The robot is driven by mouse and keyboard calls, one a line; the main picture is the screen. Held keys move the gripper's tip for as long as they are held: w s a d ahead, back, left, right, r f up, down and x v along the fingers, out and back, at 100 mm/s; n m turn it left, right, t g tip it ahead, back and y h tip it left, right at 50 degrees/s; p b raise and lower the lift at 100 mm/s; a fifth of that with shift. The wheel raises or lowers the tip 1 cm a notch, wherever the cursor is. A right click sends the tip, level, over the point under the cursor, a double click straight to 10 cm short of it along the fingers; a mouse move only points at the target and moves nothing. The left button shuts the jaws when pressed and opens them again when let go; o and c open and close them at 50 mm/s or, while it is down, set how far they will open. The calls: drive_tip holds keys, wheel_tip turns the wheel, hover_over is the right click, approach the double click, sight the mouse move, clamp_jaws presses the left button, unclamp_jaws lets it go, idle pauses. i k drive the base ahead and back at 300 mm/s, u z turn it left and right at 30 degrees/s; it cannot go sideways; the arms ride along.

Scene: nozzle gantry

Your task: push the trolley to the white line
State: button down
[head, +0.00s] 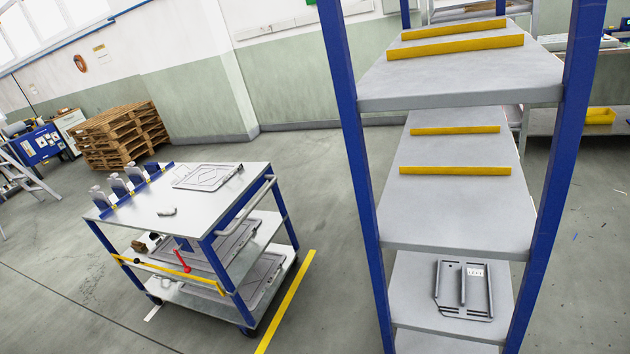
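The trolley (182,208) stands on the floor left of centre, with a grey top, blue posts and lower shelves. A grey push handle (247,207) runs along its right end. A short white line (153,312) shows on the floor by the trolley's near left side; the trolley may hide more of it. A yellow floor line (284,306) runs just right of the trolley, apart from its body. My gripper is not in view, and nothing of mine visibly touches the trolley.
A tall blue-posted rack (460,80) with grey shelves fills the right side. Stacked wooden pallets (120,135) stand by the back wall, with a stepladder (30,175) at far left. The floor left and in front of the trolley is clear.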

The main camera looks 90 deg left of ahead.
sight(203, 218)
drive_tip(key=u, duration=0.35)
drive_tip(key=i, duration=0.1)
drive_tip(key=u, duration=2.6)
drive_tip(key=i, duration=0.6)
drive_tip(key=z, duration=0.15)
drive_tip(key=k, duration=0.6)
drive_tip(key=z, duration=0.35)
drive_tip(key=i, duration=1.1)
drive_tip(key=z, duration=0.3)
